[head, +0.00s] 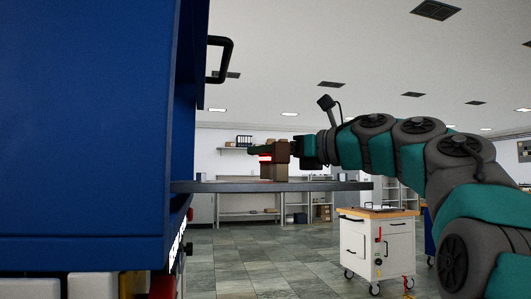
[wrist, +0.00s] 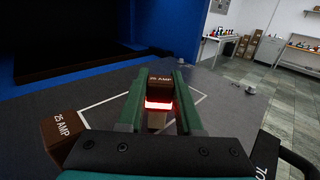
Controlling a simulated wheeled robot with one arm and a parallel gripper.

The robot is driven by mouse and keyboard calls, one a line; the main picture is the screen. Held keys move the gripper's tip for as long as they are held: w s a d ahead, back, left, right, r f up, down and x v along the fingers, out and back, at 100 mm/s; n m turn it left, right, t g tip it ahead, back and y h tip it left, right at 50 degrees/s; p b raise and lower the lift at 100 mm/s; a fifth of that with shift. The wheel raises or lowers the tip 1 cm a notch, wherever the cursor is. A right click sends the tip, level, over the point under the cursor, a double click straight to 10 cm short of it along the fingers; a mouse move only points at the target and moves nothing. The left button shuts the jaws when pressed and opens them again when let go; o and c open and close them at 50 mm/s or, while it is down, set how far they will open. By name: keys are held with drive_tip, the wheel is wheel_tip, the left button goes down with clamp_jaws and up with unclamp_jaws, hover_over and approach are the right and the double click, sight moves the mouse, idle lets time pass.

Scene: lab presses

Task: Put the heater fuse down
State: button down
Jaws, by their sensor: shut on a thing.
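The fuse in my gripper is a small block with a brown top (wrist: 160,82) and pale lettering too small to read surely. A red glowing band and a paler lower part show below its top. My gripper (wrist: 161,92) has its two green fingers shut on either side of it. In the head view my gripper (head: 268,149) is low over a thin grey worktop (head: 320,186). A tan block (head: 274,173) shows under it, reaching the worktop; I cannot tell which fuse this is. A white outlined square (wrist: 109,98) surrounds the held fuse's area in the wrist view.
A brown block marked 25 AMP (wrist: 64,137) stands left of my gripper. Small metal fittings (wrist: 249,89) lie on the worktop at right. A blue cabinet (head: 85,130) fills the left of the head view. A white wheeled cart (head: 376,250) stands beyond.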

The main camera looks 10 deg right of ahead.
drive_tip(key=shift+f+b, duration=0.3)
drive_tip(key=shift+b, duration=0.05)
drive_tip(key=c, duration=0.6)
unclamp_jaws()
drive_tip(key=shift+r, duration=0.15)
drive_tip(key=shift+r+p, duration=0.25)
drive_tip(key=shift+p, duration=0.2)
drive_tip(key=b+v, duration=0.2)
drive_tip(key=v, duration=1)
drive_tip(key=shift+s, duration=0.1)
